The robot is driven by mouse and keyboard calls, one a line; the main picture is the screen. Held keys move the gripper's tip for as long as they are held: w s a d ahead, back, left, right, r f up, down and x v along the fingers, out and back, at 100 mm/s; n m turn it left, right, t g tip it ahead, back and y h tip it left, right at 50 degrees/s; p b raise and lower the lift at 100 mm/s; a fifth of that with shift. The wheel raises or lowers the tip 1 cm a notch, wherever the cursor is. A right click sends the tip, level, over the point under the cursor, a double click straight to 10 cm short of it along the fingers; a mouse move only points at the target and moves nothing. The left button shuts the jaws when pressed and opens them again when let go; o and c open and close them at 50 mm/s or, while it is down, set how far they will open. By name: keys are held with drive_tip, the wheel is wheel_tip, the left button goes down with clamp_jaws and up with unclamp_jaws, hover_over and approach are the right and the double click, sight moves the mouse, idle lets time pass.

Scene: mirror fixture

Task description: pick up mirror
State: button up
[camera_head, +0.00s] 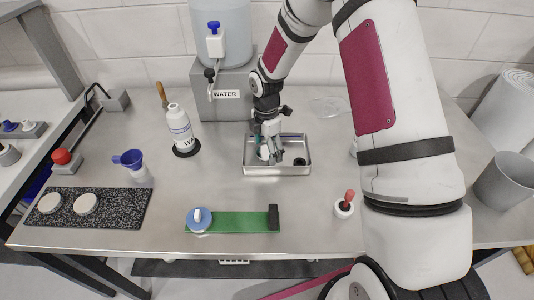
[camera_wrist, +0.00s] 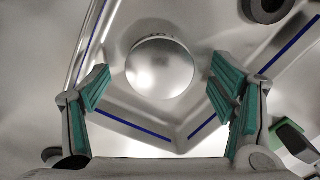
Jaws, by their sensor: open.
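The mirror (camera_wrist: 160,68) is a round silver disc in the wrist view, lying inside a shallow metal tray (camera_head: 276,171) with blue lines along its edges. My gripper (camera_wrist: 160,95) is open. Its teal-padded fingers stand to the left and right of the disc, with visible gaps. In the head view my gripper (camera_head: 269,150) reaches down over the tray and I cannot clearly make out the mirror there.
A black ring (camera_wrist: 265,8) lies in the tray, apart from the mirror. A green board (camera_head: 240,222) with a blue disc (camera_head: 199,220) and black block (camera_head: 273,217) lies in front. A water dispenser (camera_head: 222,88) stands behind; a bottle (camera_head: 180,130) stands left.

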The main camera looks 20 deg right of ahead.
sight(266, 152)
drive_tip(key=shift+f, duration=0.15)
drive_tip(key=c, duration=1.4)
drive_tip(key=shift+o, duration=0.2)
wheel_tip(266, 152, up, 10)
drive_tip(key=b, duration=0.1)
